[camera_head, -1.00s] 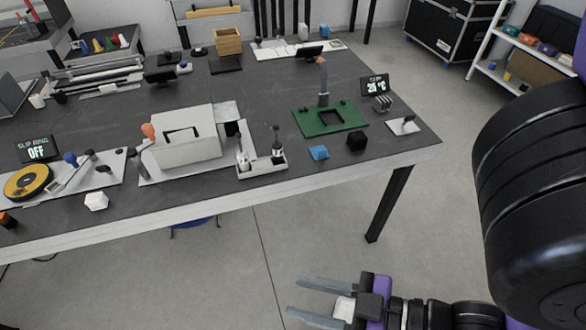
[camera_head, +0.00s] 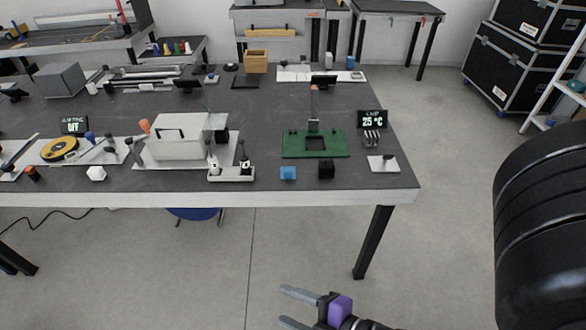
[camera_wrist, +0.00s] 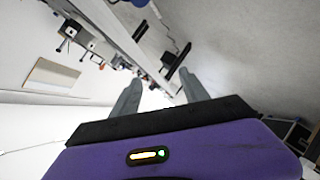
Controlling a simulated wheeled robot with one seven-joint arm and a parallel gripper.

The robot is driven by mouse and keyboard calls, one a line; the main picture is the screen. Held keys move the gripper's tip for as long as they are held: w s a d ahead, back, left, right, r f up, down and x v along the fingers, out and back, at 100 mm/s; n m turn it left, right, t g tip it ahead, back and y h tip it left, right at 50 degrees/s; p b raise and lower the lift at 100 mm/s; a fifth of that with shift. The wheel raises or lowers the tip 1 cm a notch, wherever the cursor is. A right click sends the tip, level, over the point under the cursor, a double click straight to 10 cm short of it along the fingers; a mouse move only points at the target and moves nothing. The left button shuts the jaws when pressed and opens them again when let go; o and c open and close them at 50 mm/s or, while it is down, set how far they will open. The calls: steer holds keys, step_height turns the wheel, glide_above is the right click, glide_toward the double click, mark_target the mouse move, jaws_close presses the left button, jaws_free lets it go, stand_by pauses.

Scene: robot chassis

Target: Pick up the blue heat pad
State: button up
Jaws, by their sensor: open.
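A small blue block (camera_head: 288,173), which looks like the blue heat pad, lies near the front edge of the dark table (camera_head: 300,100) in the head view. A black block (camera_head: 326,170) sits just to its right, and a green board (camera_head: 330,148) with a dark square opening lies behind them. My gripper (camera_head: 284,306) is low in front of the table, apart from it, with its fingers spread and nothing between them. In the wrist view, my gripper (camera_wrist: 165,95) also shows open; I cannot make out the blue block there.
A white box-shaped device (camera_head: 180,143) and a small white tray (camera_head: 231,175) stand left of the blue block. A display reading 25 °C (camera_head: 372,119) and a light plate (camera_head: 383,164) stand to the right. Open floor (camera_head: 300,250) lies before the table.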

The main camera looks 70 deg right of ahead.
steer(key=w+d+f+n+g+h+p, duration=0.2)
steer(key=w+d+f+n+h, duration=0.1)
steer(key=w+d+n, duration=0.3)
steer(key=n+g+h+p, duration=0.4)
steer(key=n+g+h, duration=0.2)
steer(key=n+h, duration=0.15)
glide_toward(288, 174)
steer(key=d, duration=0.2)
steer(key=shift+n+x, duration=0.25)
steer(key=shift+x, duration=0.85)
steer(key=shift+y, duration=0.25)
steer(key=shift+w+x, duration=0.15)
steer(key=shift+x, duration=1.35)
steer(key=shift+w+x, duration=0.15)
steer(key=shift+x, duration=1.4)
steer(key=shift+a+f, duration=0.15)
steer(key=shift+a, duration=0.05)
steer(key=c, duration=1)
